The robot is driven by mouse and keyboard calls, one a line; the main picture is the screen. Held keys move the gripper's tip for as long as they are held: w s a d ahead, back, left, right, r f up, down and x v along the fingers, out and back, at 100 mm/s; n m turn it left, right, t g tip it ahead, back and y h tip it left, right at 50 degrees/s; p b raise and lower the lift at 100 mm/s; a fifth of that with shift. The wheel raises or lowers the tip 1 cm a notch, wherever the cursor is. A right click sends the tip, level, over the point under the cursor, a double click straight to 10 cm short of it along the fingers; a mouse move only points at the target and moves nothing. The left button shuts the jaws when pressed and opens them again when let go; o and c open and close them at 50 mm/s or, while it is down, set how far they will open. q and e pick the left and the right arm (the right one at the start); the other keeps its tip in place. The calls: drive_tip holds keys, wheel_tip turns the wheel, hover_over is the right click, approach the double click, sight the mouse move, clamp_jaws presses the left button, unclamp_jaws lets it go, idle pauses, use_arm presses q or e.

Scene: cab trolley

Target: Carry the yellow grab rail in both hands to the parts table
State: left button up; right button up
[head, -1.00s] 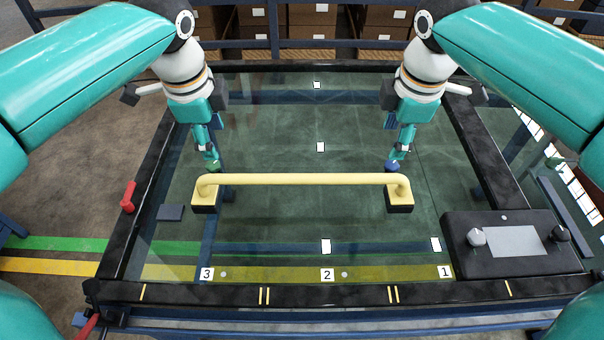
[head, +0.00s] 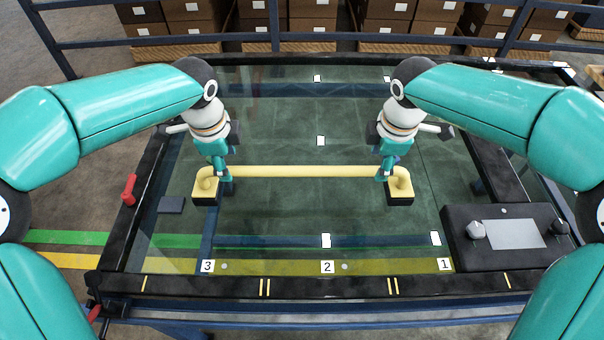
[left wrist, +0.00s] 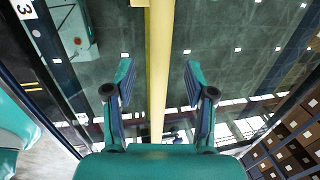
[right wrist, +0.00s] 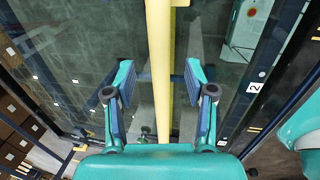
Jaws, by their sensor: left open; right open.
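The yellow grab rail (head: 302,172) lies across the glass-topped table (head: 300,208), its two ends bent down onto dark feet. My left gripper (head: 224,174) is at the rail near its left end, and my right gripper (head: 384,172) is at the rail near its right end. In the left wrist view the rail (left wrist: 160,70) runs between the two open fingers (left wrist: 160,85), with gaps on both sides. In the right wrist view the rail (right wrist: 162,70) also runs between open fingers (right wrist: 158,85), without visible contact.
A black panel with knobs (head: 510,241) sits at the table's right. A red handle (head: 129,190) stands on the left frame edge. Numbered labels (head: 327,267) line the front. Shelved boxes (head: 300,14) stand behind a blue railing. The glass before the rail is clear.

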sight(230, 168)
use_arm(q)
drive_tip(key=shift+w+f, duration=0.2)
drive_tip(key=shift+f, duration=0.7)
drive_tip(key=shift+w+f, duration=0.15)
drive_tip(key=shift+f, duration=0.7)
drive_tip(key=shift+w+f, duration=0.2)
drive_tip(key=shift+f, duration=0.7)
use_arm(e)
drive_tip(key=shift+w+f, duration=0.2)
drive_tip(key=shift+f, duration=0.7)
drive_tip(key=shift+w+f, duration=0.15)
drive_tip(key=shift+f, duration=0.7)
drive_tip(key=shift+w+f, duration=0.2)
drive_tip(key=shift+f, duration=0.7)
use_arm(q)
clamp_jaws()
use_arm(e)
clamp_jaws()
use_arm(q)
drive_tip(key=shift+r, duration=0.1)
use_arm(e)
drive_tip(key=shift+r, duration=0.1)
